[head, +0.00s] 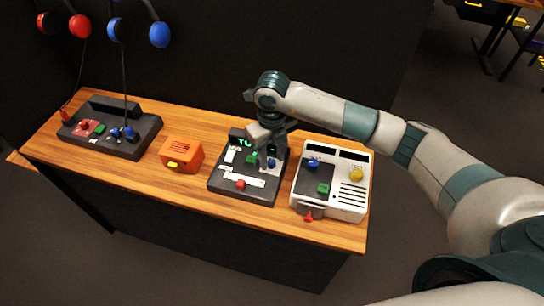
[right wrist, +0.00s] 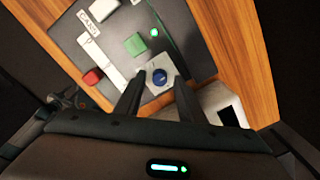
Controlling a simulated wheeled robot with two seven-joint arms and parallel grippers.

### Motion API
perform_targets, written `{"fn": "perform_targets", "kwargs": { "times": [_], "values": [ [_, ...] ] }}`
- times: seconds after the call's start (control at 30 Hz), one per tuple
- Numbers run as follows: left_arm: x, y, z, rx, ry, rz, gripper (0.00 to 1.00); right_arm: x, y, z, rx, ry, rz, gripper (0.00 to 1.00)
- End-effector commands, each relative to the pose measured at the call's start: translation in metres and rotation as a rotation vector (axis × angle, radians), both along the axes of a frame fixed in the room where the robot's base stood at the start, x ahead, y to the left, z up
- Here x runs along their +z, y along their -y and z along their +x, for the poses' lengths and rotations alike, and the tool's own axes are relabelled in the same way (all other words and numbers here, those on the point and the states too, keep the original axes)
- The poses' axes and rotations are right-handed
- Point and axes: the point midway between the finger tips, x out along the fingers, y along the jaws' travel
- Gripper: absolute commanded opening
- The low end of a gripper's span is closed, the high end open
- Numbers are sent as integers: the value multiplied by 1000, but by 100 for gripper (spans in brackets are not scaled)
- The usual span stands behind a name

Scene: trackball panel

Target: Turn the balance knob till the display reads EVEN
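A black panel (head: 228,187) stands on the wooden bench, right of middle. Its display (head: 244,142) shows green letters starting "TU"; my right arm hides the rest. A blue knob (head: 271,163) sits on the panel's right side, and it also shows in the right wrist view (right wrist: 160,76). I cannot read a balance label on it. My right gripper (right wrist: 160,82) is over the panel, its two fingers apart on either side of the blue knob; I cannot tell whether they touch it. My left gripper is not in view.
A white console (head: 345,205) stands close on the right, an orange box (head: 190,150) on the left. A dark mixer (head: 140,145) is further left.

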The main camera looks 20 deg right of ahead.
Motion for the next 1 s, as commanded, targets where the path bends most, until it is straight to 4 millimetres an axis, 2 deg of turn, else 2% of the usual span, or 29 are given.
{"fn": "perform_targets", "kwargs": {
  "times": [0.37,0.57,0.77,1.0],
  "values": [
    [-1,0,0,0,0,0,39,1,0,-1,2,-1,0,37],
    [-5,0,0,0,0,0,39,13,-1,0,3,1,1,37],
    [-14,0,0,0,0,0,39,41,0,1,3,2,1,37],
    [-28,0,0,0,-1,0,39,89,0,0,3,3,0,37]
  ]
}}
